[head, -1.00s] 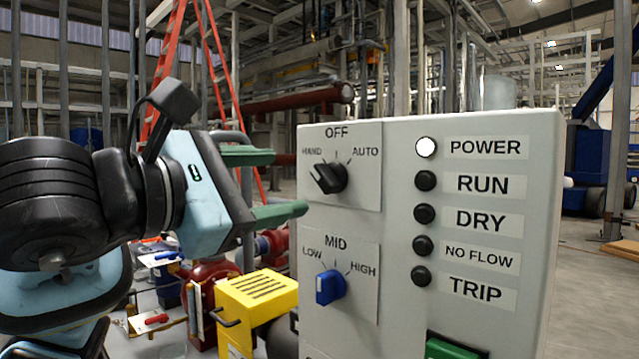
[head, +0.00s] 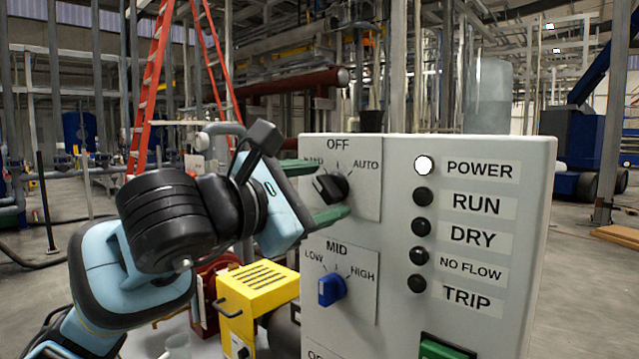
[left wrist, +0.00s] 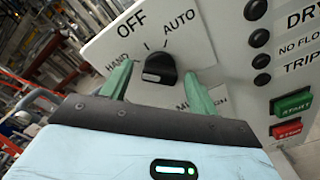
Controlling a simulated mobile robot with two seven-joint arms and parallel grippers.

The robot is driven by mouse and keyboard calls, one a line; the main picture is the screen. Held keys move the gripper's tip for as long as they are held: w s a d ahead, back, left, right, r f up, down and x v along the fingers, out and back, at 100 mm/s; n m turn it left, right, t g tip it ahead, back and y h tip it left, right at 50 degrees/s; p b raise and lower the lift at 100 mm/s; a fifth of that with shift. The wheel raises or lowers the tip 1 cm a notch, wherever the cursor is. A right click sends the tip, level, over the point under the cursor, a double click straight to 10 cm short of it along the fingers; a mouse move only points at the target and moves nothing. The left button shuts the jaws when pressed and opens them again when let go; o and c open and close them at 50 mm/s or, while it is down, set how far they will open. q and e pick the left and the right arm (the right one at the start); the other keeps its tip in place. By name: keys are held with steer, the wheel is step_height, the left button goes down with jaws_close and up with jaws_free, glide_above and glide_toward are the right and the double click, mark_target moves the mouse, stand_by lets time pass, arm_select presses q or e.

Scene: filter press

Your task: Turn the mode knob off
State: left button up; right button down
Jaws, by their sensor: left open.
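The mode knob (head: 331,186) is black and sits on the upper plate of the grey control panel, under the labels HAND, OFF and AUTO. Its pointer end faces the HAND side. My left gripper (head: 333,189) is open, with one green finger above the knob and one below it in the head view. In the left wrist view the knob (left wrist: 158,69) shows between the two open fingers (left wrist: 158,80), with gaps on both sides. The upper finger covers part of the HAND label in the head view. My right gripper is not in view.
A blue LOW/MID/HIGH knob (head: 331,290) is just below. A lit POWER lamp (head: 424,166) and several dark lamps are to the right. Green START (left wrist: 291,103) and red STOP (left wrist: 286,129) buttons show in the wrist view. A yellow box (head: 258,288) stands left of the panel.

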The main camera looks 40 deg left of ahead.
arm_select(q)
steer(key=shift+w, duration=0.4)
steer(key=c, duration=1)
steer(key=shift+m, duration=0.3)
steer(key=m, duration=0.4)
steer(key=shift+m, duration=2.1)
steer(key=shift+d, duration=0.1)
